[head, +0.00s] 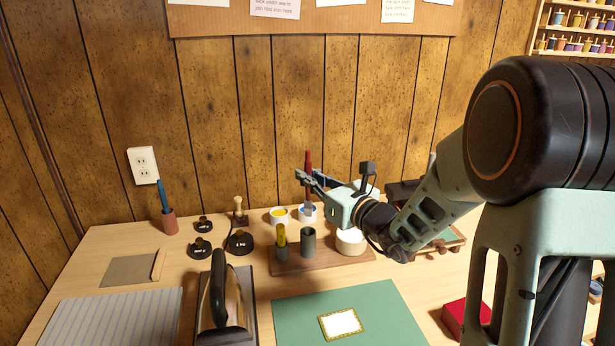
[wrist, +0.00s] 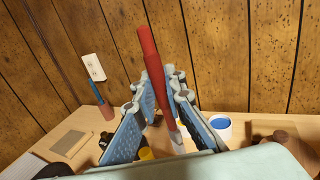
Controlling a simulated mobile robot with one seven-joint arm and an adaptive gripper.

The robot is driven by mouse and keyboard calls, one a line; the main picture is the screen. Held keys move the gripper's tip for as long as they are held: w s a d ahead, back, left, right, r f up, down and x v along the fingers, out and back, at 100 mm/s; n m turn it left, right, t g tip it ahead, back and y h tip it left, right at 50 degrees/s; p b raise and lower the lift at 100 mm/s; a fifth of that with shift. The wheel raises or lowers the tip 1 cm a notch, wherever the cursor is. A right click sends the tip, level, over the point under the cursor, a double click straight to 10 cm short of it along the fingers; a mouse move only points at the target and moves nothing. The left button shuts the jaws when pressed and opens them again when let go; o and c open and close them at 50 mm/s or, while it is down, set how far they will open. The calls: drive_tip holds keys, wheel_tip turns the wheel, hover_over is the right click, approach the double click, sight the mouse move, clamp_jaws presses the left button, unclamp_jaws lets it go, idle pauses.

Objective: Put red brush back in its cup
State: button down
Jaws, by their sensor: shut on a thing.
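The red brush (head: 308,163) stands upright, its handle between the fingers of my gripper (head: 307,180). In the wrist view, the brush (wrist: 152,62) passes between the two pads of my gripper (wrist: 162,90), with its pale lower end pointing down. In the head view that lower end overlaps a white pot of blue paint (head: 303,218); I cannot tell whether it touches the pot. An empty-looking dark green cup (head: 308,243) stands on a wooden base (head: 345,262).
A white pot of yellow paint (head: 279,219) is left of the blue one. A reddish cup (head: 169,224) with a blue brush (head: 161,194) stands near the wall.

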sight(309, 216)
drive_tip(key=shift+f+b, duration=4.45)
drive_tip(key=shift+f, duration=1.05)
drive_tip(key=c, duration=1.9)
unclamp_jaws()
drive_tip(key=shift+c, duration=0.2)
drive_tip(key=shift+s+d, duration=0.1)
drive_tip(key=v, duration=1.1)
drive_tip(key=shift+s+d, duration=0.15)
drive_tip(key=shift+s, duration=0.25)
